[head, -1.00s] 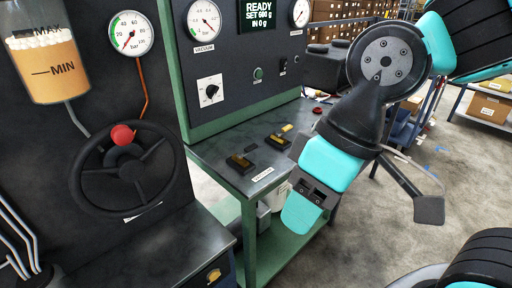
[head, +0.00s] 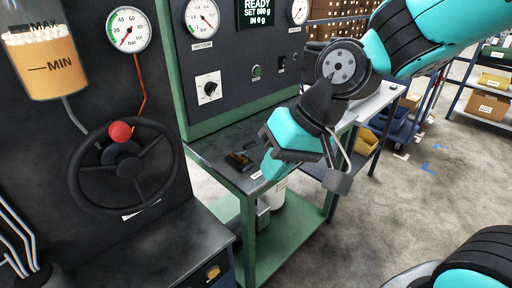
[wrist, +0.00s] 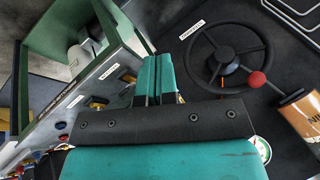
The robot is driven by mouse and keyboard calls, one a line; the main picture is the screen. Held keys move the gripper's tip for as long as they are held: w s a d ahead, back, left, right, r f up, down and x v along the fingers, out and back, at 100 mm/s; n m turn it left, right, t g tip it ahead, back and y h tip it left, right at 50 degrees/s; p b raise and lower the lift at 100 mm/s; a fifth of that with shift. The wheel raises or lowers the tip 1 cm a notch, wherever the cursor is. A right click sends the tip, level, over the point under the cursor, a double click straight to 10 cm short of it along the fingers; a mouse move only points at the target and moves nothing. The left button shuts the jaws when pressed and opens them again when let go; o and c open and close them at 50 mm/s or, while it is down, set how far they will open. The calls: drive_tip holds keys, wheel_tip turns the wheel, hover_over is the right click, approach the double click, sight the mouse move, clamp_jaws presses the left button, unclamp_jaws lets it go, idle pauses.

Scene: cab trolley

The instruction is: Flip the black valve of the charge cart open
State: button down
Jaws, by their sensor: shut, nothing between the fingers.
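The charge cart (head: 188,95) is a green frame with a dark upright panel and a dark shelf. A black block with a brass-coloured top (head: 238,161) sits on its shelf. A black knob on a white plate (head: 208,88) is on the panel. I cannot tell for sure which part is the black valve. My gripper (head: 270,166) is shut and empty, in front of and over the shelf's right part, hiding what lies behind it. In the wrist view its teal fingers (wrist: 155,75) are together, beside the shelf's small fittings (wrist: 98,101).
A black handwheel with a red knob (head: 121,131) stands on the dark unit at the left, beside a level tank (head: 43,60). A white container (head: 275,193) sits under the shelf. Shelving with boxes (head: 484,104) is at the right. The floor there is mostly clear.

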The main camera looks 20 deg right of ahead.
sight(246, 148)
drive_tip(key=w+d+f+m+t, duration=0.2)
drive_tip(key=w+d+f+m, duration=0.1)
drive_tip(key=w, duration=0.3)
drive_tip(key=w+d+f+m+t+h, duration=0.1)
drive_tip(key=w+d+f+m+t, duration=0.1)
drive_tip(key=w+d+f+m, duration=0.2)
drive_tip(key=w+d+f+m+t, duration=0.2)
drive_tip(key=w+d+f+m, duration=0.1)
drive_tip(key=w+d+m, duration=0.2)
drive_tip(key=w+m, duration=0.2)
drive_tip(key=w, duration=0.2)
drive_tip(key=shift+w+d+f+b, duration=0.25)
drive_tip(key=shift+d+f+b, duration=0.1)
drive_tip(key=shift+f+b, duration=0.05)
drive_tip(key=p+x, duration=0.1)
drive_tip(key=x, duration=0.8)
drive_tip(key=shift+w+a+f, duration=0.1)
drive_tip(key=shift+w+f, duration=0.15)
drive_tip(key=shift+w, duration=0.05)
drive_tip(key=shift+w+a+p, duration=0.3)
drive_tip(key=shift+w+p, duration=0.1)
drive_tip(key=shift+w, duration=0.2)
drive_tip(key=shift+w+a+p, duration=0.25)
drive_tip(key=shift+w+p, duration=0.1)
drive_tip(key=shift+w, duration=0.25)
drive_tip(key=shift+w+a, duration=0.3)
drive_tip(key=shift+w, duration=0.4)
drive_tip(key=shift+f, duration=0.1)
